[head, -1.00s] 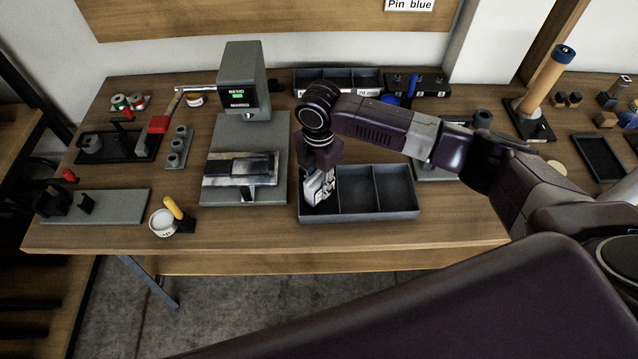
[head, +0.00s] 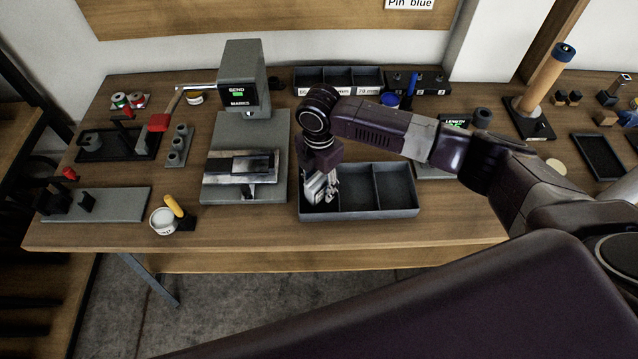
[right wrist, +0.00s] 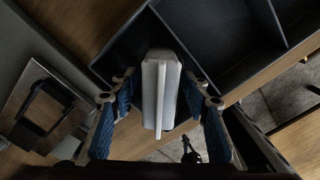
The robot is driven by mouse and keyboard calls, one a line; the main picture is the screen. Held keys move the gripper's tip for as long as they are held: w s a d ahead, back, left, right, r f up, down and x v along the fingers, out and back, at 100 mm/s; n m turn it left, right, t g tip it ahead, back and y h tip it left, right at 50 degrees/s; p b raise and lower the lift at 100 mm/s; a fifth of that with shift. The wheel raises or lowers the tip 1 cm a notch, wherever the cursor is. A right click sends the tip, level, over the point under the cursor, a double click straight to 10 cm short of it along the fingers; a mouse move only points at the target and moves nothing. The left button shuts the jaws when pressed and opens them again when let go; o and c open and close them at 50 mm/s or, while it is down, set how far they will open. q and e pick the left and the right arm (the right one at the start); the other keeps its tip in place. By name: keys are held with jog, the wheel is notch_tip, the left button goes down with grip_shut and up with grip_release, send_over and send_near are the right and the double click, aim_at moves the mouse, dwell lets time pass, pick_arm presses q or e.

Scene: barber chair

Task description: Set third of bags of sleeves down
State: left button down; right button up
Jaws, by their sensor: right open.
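My right gripper (head: 320,188) points down into the left compartment of the dark three-part tray (head: 362,213). In the right wrist view my right gripper (right wrist: 160,108) has its blue-padded fingers spread, with a gap on each side of a pale bag-like block (right wrist: 161,90) with a raised ridge. The block is between the fingers, apart from both, and seems to be in or over that compartment; its underside is hidden. The middle and right compartments look empty in the head view. My left gripper is not in view.
A grey press-like machine (head: 243,85) stands left of the tray. A white tub (head: 164,221) with a yellow-handled tool is at the front left. Another divided bin (head: 318,77) stands at the back. Clear tabletop lies in front of the tray.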

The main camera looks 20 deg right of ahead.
notch_tip(320, 180, up, 11)
jog(key=shift+f+b, duration=0.2)
jog(key=shift+b, duration=0.95)
jog(key=shift+r, duration=0.75)
